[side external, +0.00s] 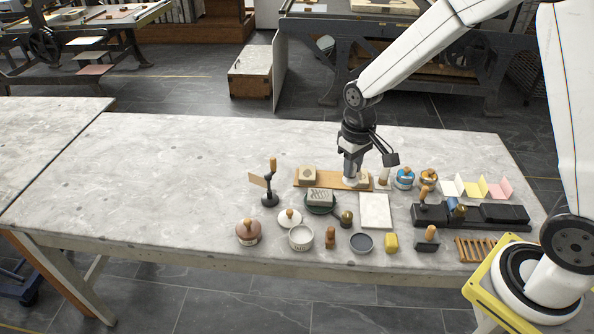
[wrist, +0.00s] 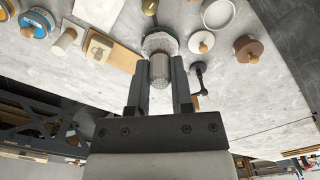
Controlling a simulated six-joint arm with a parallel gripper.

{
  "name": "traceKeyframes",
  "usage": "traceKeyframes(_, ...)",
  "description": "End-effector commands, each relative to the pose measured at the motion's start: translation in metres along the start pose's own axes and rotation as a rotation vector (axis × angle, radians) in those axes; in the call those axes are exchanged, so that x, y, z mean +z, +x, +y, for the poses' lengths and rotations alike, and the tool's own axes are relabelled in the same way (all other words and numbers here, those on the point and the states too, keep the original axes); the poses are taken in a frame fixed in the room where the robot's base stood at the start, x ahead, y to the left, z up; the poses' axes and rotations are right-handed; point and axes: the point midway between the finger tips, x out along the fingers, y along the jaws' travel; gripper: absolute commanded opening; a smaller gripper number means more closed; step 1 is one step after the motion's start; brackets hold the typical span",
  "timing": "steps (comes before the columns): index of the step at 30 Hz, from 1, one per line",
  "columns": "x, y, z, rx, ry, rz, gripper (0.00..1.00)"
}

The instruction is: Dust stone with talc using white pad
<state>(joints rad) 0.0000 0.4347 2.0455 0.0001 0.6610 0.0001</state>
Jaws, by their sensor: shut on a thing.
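The grey stone (side external: 320,195) lies on a dark green round stand (side external: 322,210), in front of and left of the gripper. In the wrist view the held thing partly hides the stone and stand (wrist: 170,39). A white bowl (side external: 301,239), perhaps the talc, stands near the front, with a white knobbed lid (side external: 289,218) beside it.
A post with a wooden handle (side external: 270,185) stands left of the stand. A white slab (side external: 375,211), blue tin (side external: 404,178) and black trays (side external: 470,215) lie to the right. The left table is clear.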

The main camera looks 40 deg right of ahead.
Motion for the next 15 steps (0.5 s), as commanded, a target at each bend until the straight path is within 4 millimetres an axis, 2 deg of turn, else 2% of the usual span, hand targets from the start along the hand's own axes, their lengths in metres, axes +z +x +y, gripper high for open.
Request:
traceKeyframes(7, -0.017, 0.005, -0.001, 0.000, 0.000, -0.001, 0.00)
traceKeyframes(15, -0.058, 0.021, -0.004, 0.000, -0.001, -0.002, 0.00)
